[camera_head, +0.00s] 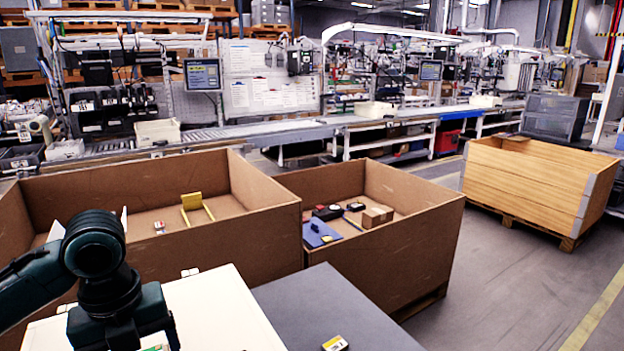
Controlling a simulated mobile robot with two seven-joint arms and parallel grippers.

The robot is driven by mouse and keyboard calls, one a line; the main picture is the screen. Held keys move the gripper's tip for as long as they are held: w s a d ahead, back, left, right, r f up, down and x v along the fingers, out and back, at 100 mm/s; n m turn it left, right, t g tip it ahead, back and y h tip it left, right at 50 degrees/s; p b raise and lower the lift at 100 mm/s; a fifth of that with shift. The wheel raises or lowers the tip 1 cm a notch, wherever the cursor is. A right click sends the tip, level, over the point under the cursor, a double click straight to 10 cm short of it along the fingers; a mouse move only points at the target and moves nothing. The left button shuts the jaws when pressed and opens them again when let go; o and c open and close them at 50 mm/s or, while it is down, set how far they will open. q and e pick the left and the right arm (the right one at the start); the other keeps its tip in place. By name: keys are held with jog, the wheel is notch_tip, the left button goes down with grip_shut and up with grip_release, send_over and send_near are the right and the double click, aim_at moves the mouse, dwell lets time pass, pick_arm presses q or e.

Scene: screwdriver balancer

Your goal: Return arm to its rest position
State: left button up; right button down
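My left arm, dark green and black, comes in from the left edge and bends down over a white surface (225,308) at the lower left. Its gripper fingers do not show; the lower end of the arm runs out of the bottom of the picture. My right arm and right gripper are not in view. I cannot make out a screwdriver or a balancer.
A large cardboard bin (262,190) with a yellow item (192,203) stands behind my arm. A smaller bin (410,245) beside it holds several small items. A small yellow-labelled item (335,343) lies on a grey surface (315,305). A wooden crate (530,180) stands right; floor between is clear.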

pick_arm(q)
jog(key=s+d+f+n+t+h, duration=0.3)
jog(key=s+d+f+n+h, duration=0.15)
jog(key=d+f+n, duration=0.8)
jog(key=s+a+f+n+y, duration=0.4)
jog(key=s+a+f+n, duration=0.55)
jog(key=n, duration=0.55)
jog(key=w+d+f+t+h, duration=0.2)
jog(key=w+d+f+t, duration=0.2)
jog(key=f, duration=0.4)
jog(key=d+m+t, duration=0.1)
jog(key=t, duration=0.1)
jog(key=shift+f+t, duration=0.15)
jog(key=shift+t, duration=0.15)
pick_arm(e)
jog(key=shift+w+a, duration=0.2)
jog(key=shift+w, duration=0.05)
